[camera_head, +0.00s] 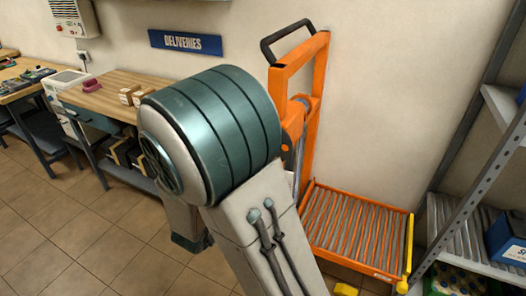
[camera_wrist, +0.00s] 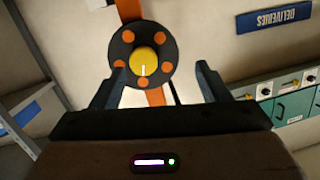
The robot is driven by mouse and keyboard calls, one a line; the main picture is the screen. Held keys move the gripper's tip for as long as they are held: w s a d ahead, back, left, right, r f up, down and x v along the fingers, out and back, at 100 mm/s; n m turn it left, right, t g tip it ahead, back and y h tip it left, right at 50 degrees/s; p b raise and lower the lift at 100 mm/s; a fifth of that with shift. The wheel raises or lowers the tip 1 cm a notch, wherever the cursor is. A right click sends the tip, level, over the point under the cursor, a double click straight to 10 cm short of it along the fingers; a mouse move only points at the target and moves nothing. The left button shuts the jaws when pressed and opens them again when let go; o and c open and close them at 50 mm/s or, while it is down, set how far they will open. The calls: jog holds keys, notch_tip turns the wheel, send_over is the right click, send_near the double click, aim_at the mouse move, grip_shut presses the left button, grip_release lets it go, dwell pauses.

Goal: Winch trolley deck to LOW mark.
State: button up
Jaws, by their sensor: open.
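The orange trolley (camera_head: 322,100) stands against the wall in the head view, with a black push handle at its top. Its roller deck (camera_head: 352,228) is level and near the floor, with a yellow bar along the right edge. In the wrist view a dark round disc (camera_wrist: 127,52) with orange spots carries a yellow knob (camera_wrist: 145,61) with a white line. My gripper (camera_wrist: 160,72) is open, its two fingers apart on either side of the yellow knob in the picture; I see no contact. My arm hides part of the mast in the head view. I cannot make out a LOW mark.
A grey shelf rack (camera_head: 462,150) stands close to the deck's right side, with a blue box (camera_head: 508,238) on it. A wooden bench (camera_head: 98,97) with small boxes stands at left, under the blue DELIVERIES sign (camera_head: 185,42). Tiled floor (camera_head: 110,245) is free at lower left.

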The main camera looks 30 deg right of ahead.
jog(key=w+d+h, duration=0.1)
jog(key=w+d, duration=0.1)
jog(key=d, duration=0.2)
jog(key=w+d+h+p, duration=0.1)
jog(key=w+d, duration=0.1)
jog(key=d, duration=0.2)
jog(key=w+d+r+p, duration=0.1)
jog(key=w+d, duration=0.1)
jog(key=d, duration=0.2)
jog(key=shift+w+m+h, duration=0.25)
jog(key=shift+m+h, duration=0.05)
jog(key=shift+h, duration=0.1)
jog(key=shift+a, duration=0.1)
jog(key=c, duration=1)
